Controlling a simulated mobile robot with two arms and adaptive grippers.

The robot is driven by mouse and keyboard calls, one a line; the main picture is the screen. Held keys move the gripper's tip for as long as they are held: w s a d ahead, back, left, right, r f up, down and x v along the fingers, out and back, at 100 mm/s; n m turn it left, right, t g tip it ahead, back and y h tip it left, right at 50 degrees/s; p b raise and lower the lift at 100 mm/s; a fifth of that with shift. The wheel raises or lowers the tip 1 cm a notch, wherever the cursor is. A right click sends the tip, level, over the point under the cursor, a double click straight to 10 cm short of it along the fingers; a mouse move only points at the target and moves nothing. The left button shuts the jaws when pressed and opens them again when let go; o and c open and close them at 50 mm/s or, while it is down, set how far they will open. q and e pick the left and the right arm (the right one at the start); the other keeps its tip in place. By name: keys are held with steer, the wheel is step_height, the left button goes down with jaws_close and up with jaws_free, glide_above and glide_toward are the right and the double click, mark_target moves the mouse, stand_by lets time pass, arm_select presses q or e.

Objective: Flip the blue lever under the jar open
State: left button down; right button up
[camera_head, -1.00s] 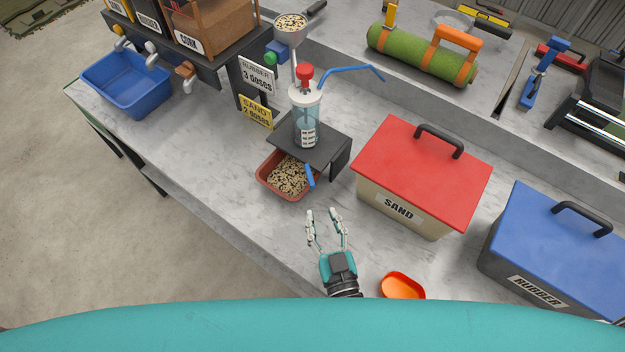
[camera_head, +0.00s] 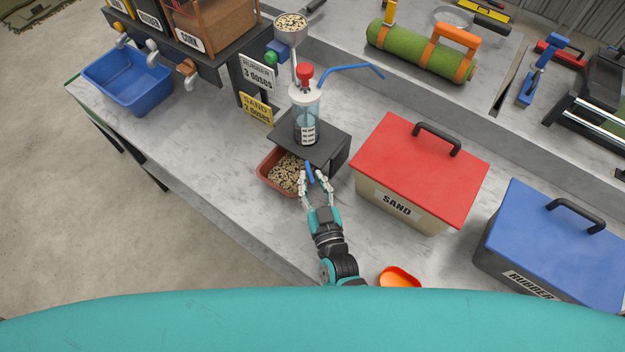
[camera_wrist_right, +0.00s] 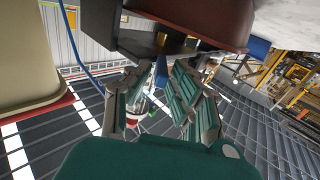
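The clear jar (camera_head: 306,118) with a white lid and red knob stands upright on a dark stand (camera_head: 327,147). The blue lever (camera_head: 309,172) shows below the jar at the stand's front edge, hanging over the seed tray. My right gripper (camera_head: 314,175) is at the lever, with a fingertip on either side of it. In the right wrist view, the fingers (camera_wrist_right: 158,85) are apart, with a narrow blue piece between their tips; I cannot tell whether they touch it. My left gripper is not in view.
A red-brown tray of seeds (camera_head: 267,181) sits partly under the stand. The red-lidded sand box (camera_head: 420,165) stands close to the right of my right arm. An orange scoop (camera_head: 400,278) lies near the front edge. The counter left of the tray is clear.

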jaws_close()
steer(key=shift+w+d+n+g+y, duration=0.1)
steer(key=shift+d+n+g+y, duration=0.2)
steer(key=shift+n+y, duration=0.4)
steer(key=shift+w+d+n+g+y, duration=0.1)
steer(key=shift+d+n+g+y, duration=0.25)
steer(key=shift+y, duration=0.55)
steer(key=shift+a, duration=0.1)
steer(key=shift+o, duration=1.7)
jaws_free()
steer(key=v, duration=0.7)
steer(key=shift+s, duration=0.3)
